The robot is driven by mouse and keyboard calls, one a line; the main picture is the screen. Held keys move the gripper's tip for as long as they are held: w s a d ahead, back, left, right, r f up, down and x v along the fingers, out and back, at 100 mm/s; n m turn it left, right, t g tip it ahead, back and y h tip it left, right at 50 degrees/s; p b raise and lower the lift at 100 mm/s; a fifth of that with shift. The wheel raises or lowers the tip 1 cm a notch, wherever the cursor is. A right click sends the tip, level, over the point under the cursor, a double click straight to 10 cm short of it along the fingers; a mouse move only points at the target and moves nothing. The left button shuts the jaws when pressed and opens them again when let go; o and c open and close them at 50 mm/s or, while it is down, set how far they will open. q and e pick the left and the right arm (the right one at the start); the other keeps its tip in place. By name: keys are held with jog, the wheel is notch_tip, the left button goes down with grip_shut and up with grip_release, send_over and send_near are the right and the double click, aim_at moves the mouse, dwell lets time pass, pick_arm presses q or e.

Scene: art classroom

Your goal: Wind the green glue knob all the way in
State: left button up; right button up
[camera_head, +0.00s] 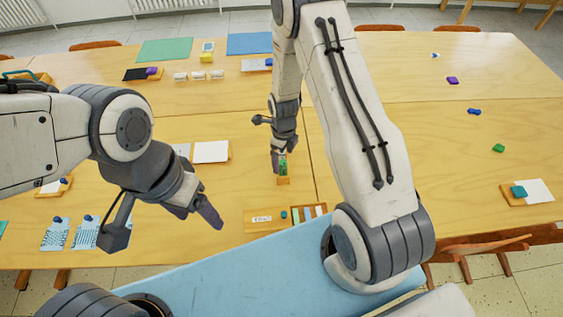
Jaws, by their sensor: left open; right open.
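A small green piece (284,166), which looks like the green glue knob, stands on a small wooden block (284,181) near the middle of the table. It is too small to tell how far the knob is wound. My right gripper (268,143) reaches down at the block from above, jaws open, with one finger right beside the green piece. I cannot tell whether they touch. My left gripper (165,228) is open and empty, well to the left, above the near part of the table.
A wooden tray (234,225) with a label lies in front of the block. White paper on a board (211,152) lies to its left. Blue patterned cards (55,233) lie at the near left. A green block (498,148) and several small pieces are on the right, with free tabletop between.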

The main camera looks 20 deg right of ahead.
jog(key=shift+f+b, duration=0.4)
jog(key=shift+f, duration=0.25)
jog(key=c, duration=1.4)
jog(key=shift+c, duration=0.2)
jog(key=n, duration=1.1)
